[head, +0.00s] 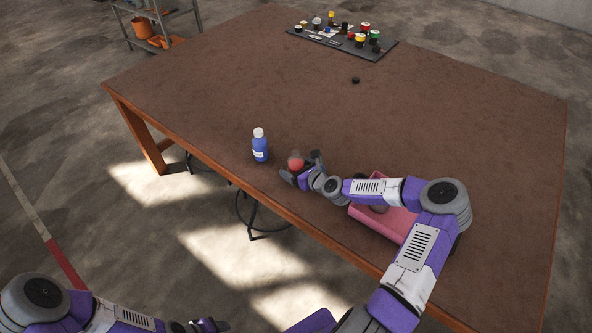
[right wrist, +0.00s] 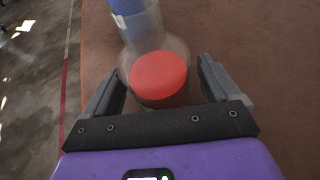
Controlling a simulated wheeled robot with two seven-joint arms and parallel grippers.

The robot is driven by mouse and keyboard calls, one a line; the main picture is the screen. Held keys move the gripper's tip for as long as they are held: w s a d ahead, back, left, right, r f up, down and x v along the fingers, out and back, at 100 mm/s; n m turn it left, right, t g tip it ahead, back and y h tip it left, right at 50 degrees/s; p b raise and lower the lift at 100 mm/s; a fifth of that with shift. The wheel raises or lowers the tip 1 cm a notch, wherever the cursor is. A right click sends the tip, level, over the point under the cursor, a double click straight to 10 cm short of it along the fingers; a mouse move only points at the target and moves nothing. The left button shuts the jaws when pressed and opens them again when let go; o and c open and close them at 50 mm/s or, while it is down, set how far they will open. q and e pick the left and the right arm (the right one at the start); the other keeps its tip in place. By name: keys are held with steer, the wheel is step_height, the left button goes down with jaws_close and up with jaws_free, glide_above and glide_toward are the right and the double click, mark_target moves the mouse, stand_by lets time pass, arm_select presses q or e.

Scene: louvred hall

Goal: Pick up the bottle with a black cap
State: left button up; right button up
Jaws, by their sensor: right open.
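I cannot make out a black cap on any bottle. A clear, see-through container with red inside (head: 295,163) stands near the table's front edge. My right gripper (head: 301,168) is open around it; in the right wrist view the red part (right wrist: 158,76) shows between the two fingers (right wrist: 160,88), with a gap on each side. A blue bottle with a white cap (head: 260,146) stands upright just left of it; its blue body also shows at the top of the right wrist view (right wrist: 134,14). My left gripper (head: 207,325) is partly cut off at the bottom edge.
A pink bin (head: 398,222) with dark items inside sits beneath my right arm. A small black round thing (head: 355,80) lies farther back. A dark tray (head: 378,54) holds several small coloured items at the back. The brown table (head: 230,85) is otherwise clear.

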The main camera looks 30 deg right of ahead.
steer(key=shift+w, duration=0.1)
steer(key=c, duration=1.2)
steer(key=shift+r, duration=0.1)
steer(key=shift+c, duration=0.4)
